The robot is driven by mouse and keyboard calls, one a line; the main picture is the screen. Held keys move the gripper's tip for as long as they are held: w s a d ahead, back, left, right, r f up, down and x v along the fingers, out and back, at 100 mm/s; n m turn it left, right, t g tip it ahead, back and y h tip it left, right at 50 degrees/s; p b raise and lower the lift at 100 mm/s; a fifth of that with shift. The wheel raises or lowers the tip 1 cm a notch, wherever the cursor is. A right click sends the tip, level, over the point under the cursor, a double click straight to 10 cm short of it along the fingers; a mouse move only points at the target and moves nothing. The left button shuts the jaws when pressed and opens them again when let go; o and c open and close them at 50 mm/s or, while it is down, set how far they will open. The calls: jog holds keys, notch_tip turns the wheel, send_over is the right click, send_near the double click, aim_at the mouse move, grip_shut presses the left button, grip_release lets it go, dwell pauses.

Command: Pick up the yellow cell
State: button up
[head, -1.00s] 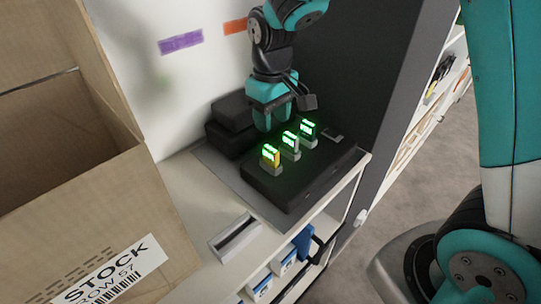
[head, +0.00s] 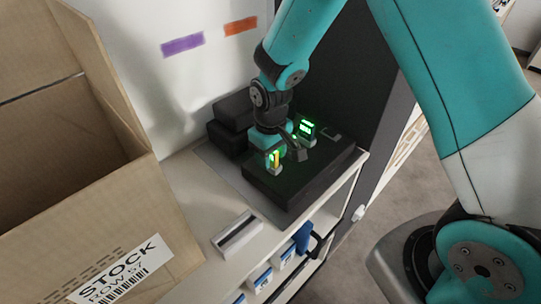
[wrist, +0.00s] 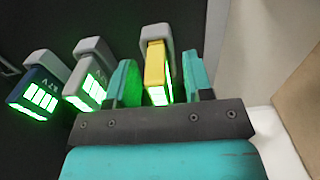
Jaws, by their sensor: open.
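The yellow cell (wrist: 155,72) stands in a grey holder on the black charger block (head: 294,190), its green lights lit. In the wrist view it sits between the two teal fingers of my gripper (wrist: 158,80), which are open on either side of it. In the head view the yellow cell (head: 275,159) shows at the left end of the row, partly hidden by my gripper (head: 272,142). A grey cell (wrist: 86,88) is just left of the fingers in the wrist view. A dark blue cell (wrist: 39,97) is farther left.
A large open carton (head: 95,215) labelled STOCK stands at left. Black boxes (head: 228,125) are behind the charger. A small grey tray (head: 237,235) lies on the shelf in front. A dark panel (head: 365,95) rises at the right.

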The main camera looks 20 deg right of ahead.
grip_shut()
notch_tip(320, 180, up, 20)
jog(key=b, duration=0.2)
jog(key=shift+b, duration=0.3)
dwell(0.4)
